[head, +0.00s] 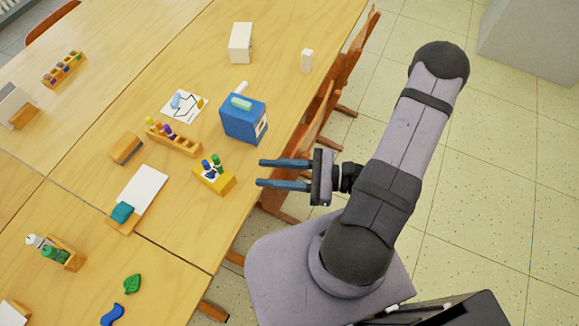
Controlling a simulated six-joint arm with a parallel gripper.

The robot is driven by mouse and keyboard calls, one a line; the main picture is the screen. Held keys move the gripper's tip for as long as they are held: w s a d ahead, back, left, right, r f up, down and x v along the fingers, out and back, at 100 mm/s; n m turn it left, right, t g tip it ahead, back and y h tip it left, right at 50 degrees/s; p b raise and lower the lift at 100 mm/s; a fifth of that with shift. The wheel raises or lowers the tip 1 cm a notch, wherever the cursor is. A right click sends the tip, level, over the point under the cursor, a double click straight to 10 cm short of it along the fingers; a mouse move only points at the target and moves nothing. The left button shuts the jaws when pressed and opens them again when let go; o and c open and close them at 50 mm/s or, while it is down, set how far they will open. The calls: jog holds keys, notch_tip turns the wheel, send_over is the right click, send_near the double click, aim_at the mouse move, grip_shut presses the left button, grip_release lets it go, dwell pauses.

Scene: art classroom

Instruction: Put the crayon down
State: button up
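My gripper (262,173) reaches left over the near edge of the table. Its two blue fingers are apart, with nothing visible between them. Just left of the fingertips stands a small yellow box (222,186) holding blue and green crayon-like sticks (216,160). A wooden rack (180,149) with several coloured sticks stands further left. A light blue piece (175,101) lies on a drawn paper sheet (186,115). I cannot tell which of these is the task's crayon.
A blue box (240,125) with a pale green piece on top stands up and left of my gripper. A white box (241,42) and a small white block (307,61) stand farther back. Wooden chairs (325,115) line the right edge.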

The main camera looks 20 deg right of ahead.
jog(key=s+n+g+h, duration=0.8)
jog(key=s+n+g, duration=0.35)
jog(key=n, duration=0.35)
jog(key=w+d+r+n+t+h, duration=0.3)
jog(key=w+d+n+t+h, duration=0.1)
jog(key=w+d+n+h, duration=0.2)
jog(key=shift+w+r+n+h, duration=0.2)
jog(key=shift+w+n+h, duration=0.6)
jog(key=shift+w+h, duration=0.25)
notch_tip(320, 180, up, 3)
jog(key=p, duration=0.3)
jog(key=shift+r, duration=0.2)
